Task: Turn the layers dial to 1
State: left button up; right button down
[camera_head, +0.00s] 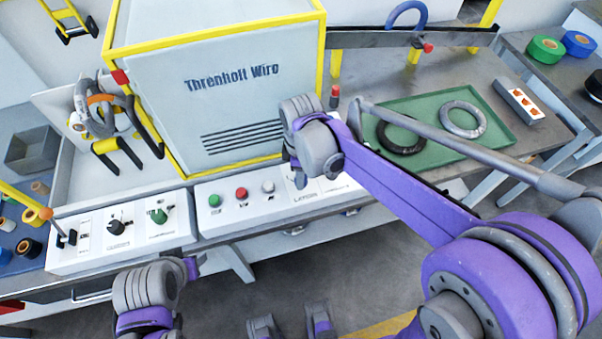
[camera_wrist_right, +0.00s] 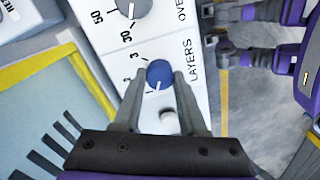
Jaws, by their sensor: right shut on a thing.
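The layers dial (camera_wrist_right: 159,72) is a blue round knob with a white pointer line, on a white panel marked LAYERS in the right wrist view. The two grey fingers of my right gripper (camera_wrist_right: 158,84) stand on either side of the dial and are shut on it. The pointer line aims down the picture, close to the lowest mark of the scale; the 2 and 3 stand further up and left.
The control panel (camera_head: 221,222) carries green, red and white buttons. A second panel (camera_head: 77,263) with knobs is left of it. The wire machine (camera_head: 212,90) rises behind. A green tray (camera_head: 441,163) with two coils lies right. Another grey knob (camera_wrist_right: 134,5) sits above the dial.

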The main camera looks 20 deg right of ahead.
dwell(0.4)
jog(key=shift+c, duration=2.3)
grip_release()
jog(key=shift+r, duration=0.1)
notch_tip(320, 180, up, 11)
jog(key=p, duration=0.1)
jog(key=shift+f, duration=0.2)
